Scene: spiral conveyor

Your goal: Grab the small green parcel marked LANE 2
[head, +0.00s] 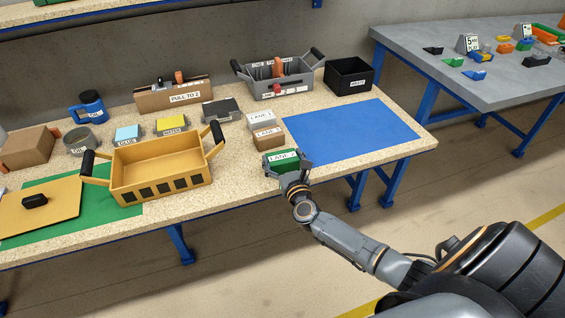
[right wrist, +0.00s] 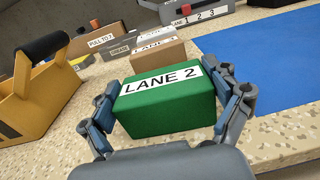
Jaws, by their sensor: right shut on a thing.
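The small green parcel (head: 281,162) sits near the front edge of the speckled workbench, just left of the blue mat. In the right wrist view the green parcel (right wrist: 170,104) shows its white LANE 2 label. My right gripper (head: 287,170) is shut on the green parcel, with one finger on each side of it. In the right wrist view my right gripper (right wrist: 168,115) has its blue-padded fingers against the parcel's left and right sides. I cannot tell whether the parcel still touches the bench. My left gripper is not in view.
A yellow tote (head: 160,172) with black handles is to the left. The blue mat (head: 345,131) is bare. A grey tote (head: 277,80) and a black bin (head: 347,75) stand at the back.

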